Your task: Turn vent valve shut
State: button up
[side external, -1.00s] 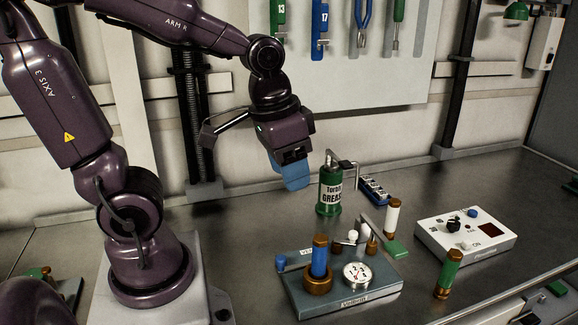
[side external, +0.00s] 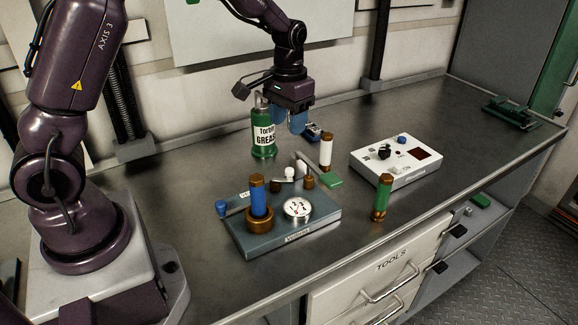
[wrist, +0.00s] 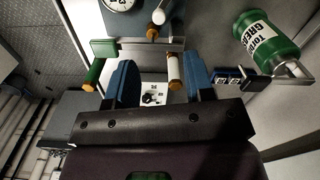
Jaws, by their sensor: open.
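A blue-grey manifold block (side external: 296,248) on the bench carries a round white gauge (side external: 297,208) and a blue cylinder (side external: 257,190) in a brass collar. A blue-ended lever (side external: 233,207) is at its left. I cannot tell which is the vent valve. My gripper (side external: 289,121) is open and empty, pointing down behind the block, near the grease can. Its blue fingers (wrist: 160,78) are spread in the wrist view, where the gauge (wrist: 118,4) shows at the top edge.
A green grease can (side external: 264,140) stands behind the block. A white cylinder (side external: 326,150), a green cylinder (side external: 382,200) and a white control box (side external: 396,166) are to the right. The bench's right end is mostly clear.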

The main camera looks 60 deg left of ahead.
aim_at(289, 169)
jog(key=f, duration=1.2)
jog(key=shift+w+f, duration=0.2)
jog(key=shift+f, duration=0.05)
grip_shut()
